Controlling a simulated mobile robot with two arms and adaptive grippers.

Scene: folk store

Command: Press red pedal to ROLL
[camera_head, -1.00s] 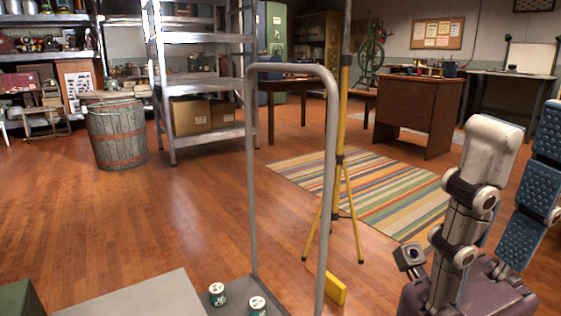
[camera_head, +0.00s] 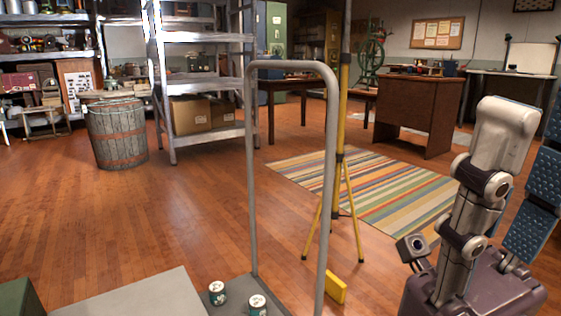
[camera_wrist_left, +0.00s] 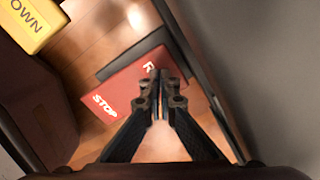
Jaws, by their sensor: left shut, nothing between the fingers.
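The red pedal (camera_wrist_left: 127,86) is in the left wrist view, low near the wooden floor. White lettering on it reads STOP at one end, and an R shows at the other end. The rest of that second word is hidden behind my fingers. My left gripper (camera_wrist_left: 157,76) is shut and empty, its fingertips over the R end of the pedal. I cannot tell whether they touch it. My left gripper is not in the head view, and neither is the red pedal. My right gripper does not show.
A yellow pedal (camera_wrist_left: 30,24) with the letters OWN is at the upper left of the wrist view. In the head view, a grey cart handle (camera_head: 252,170) rises from a platform with two cans (camera_head: 217,293). A yellow tripod (camera_head: 338,200) stands behind it.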

